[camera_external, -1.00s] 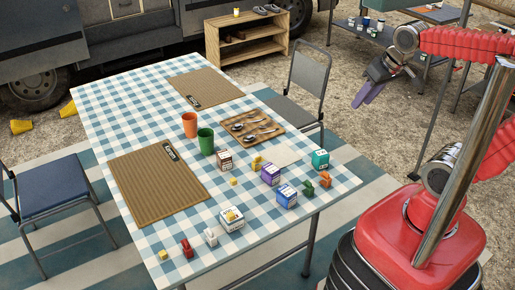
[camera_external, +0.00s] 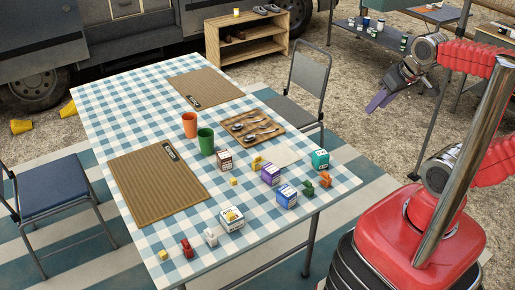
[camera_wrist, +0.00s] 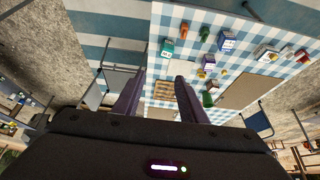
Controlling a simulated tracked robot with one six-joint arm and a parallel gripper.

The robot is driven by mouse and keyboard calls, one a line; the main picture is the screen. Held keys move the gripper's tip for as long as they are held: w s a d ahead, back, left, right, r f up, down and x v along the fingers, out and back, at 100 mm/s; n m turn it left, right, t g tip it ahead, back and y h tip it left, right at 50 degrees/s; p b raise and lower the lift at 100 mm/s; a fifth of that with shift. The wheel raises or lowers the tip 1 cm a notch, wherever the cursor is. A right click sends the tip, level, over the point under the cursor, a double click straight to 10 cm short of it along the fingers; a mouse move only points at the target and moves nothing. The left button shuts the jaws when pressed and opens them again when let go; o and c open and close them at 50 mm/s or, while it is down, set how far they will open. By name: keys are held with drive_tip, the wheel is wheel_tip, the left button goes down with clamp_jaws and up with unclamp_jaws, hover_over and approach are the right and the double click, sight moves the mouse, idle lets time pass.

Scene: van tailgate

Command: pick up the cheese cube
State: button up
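Small yellow cubes lie on the blue-checked table (camera_external: 120,110): one yellow cube (camera_external: 234,181) near the middle and another yellow cube (camera_external: 163,255) at the front left corner. A yellow piece of less clear shape (camera_external: 256,162) lies beside the brown box. I cannot tell for sure which is the cheese cube. My gripper (camera_external: 378,101) hangs in the air right of the table, beyond the grey chair and far from the cubes. In the wrist view my gripper (camera_wrist: 155,85) has its two purple fingers apart with nothing between them.
Boxes stand around the middle cube: a brown box (camera_external: 224,160), a purple box (camera_external: 270,174), a blue box (camera_external: 286,196) and a teal box (camera_external: 320,159). An orange cup (camera_external: 189,124) and a green cup (camera_external: 205,141) stand behind. A grey chair (camera_external: 308,85) is at the table's far right.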

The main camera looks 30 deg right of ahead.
drive_tip(key=w+a+f+n+g, duration=0.1)
drive_tip(key=w+a+f+g, duration=0.1)
drive_tip(key=w+a+f, duration=0.75)
drive_tip(key=w+a+f+g, duration=0.2)
drive_tip(key=w+a+f, duration=0.3)
drive_tip(key=a, duration=0.7)
drive_tip(key=w+a+f+n+g, duration=0.1)
drive_tip(key=w+a+f+g, duration=0.1)
drive_tip(key=w+a+f, duration=0.6)
drive_tip(key=w+a+r+m, duration=0.2)
drive_tip(key=w+a+r, duration=0.1)
drive_tip(key=w+a, duration=0.2)
drive_tip(key=shift+w+a+r+m, duration=0.25)
drive_tip(key=shift+w+a+m, duration=0.05)
drive_tip(key=shift+a, duration=0.15)
hover_over(233, 179)
drive_tip(key=shift+s+a+f, duration=0.1)
drive_tip(key=shift+f, duration=4.2)
